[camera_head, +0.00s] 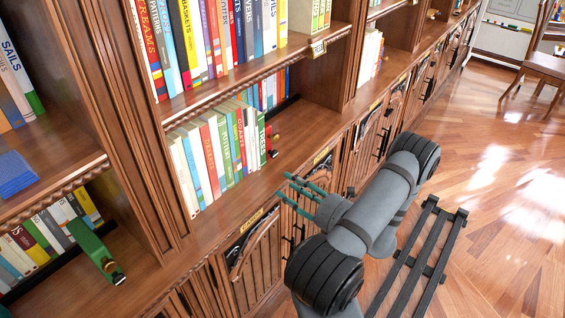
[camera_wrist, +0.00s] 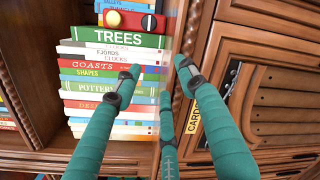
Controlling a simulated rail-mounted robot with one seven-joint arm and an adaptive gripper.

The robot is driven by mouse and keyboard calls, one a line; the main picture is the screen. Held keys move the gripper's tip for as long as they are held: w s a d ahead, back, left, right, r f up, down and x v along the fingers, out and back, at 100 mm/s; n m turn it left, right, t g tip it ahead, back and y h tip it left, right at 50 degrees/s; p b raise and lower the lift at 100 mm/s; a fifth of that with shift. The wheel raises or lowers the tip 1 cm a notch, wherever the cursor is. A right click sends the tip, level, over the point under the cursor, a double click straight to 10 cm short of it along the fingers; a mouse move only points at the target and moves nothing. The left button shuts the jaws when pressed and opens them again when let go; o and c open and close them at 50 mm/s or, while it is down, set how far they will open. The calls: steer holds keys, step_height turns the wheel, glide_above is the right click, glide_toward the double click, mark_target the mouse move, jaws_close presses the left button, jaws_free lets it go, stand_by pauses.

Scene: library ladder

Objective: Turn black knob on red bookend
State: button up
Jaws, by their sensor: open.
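The red bookend (camera_wrist: 131,20) shows at the top of the wrist view, against the green book titled TREES. In the head view my gripper (camera_head: 288,186) is in front of the shelf edge, apart from the bookend.
A book row (camera_head: 210,150) fills the shelf left of the bookend. A green bookend (camera_head: 97,251) stands on the shelf at lower left. Carved cabinet doors (camera_head: 252,243) lie below the shelf edge. The shelf right of the bookend is bare. A dark ladder (camera_head: 420,255) stands at right.

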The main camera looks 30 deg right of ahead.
mark_target(275, 155)
steer(key=shift+n+t+h, duration=0.6)
steer(key=shift+t+h, duration=0.1)
steer(key=shift+h, duration=0.2)
steer(key=w, duration=0.3)
steer(key=w+d+r+p, duration=0.1)
steer(key=w, duration=0.3)
steer(key=w+r+p, duration=0.1)
steer(key=w, duration=0.3)
steer(key=shift+w+d, duration=0.25)
steer(key=shift+d, duration=0.05)
steer(key=shift+c, duration=0.6)
jaws_close()
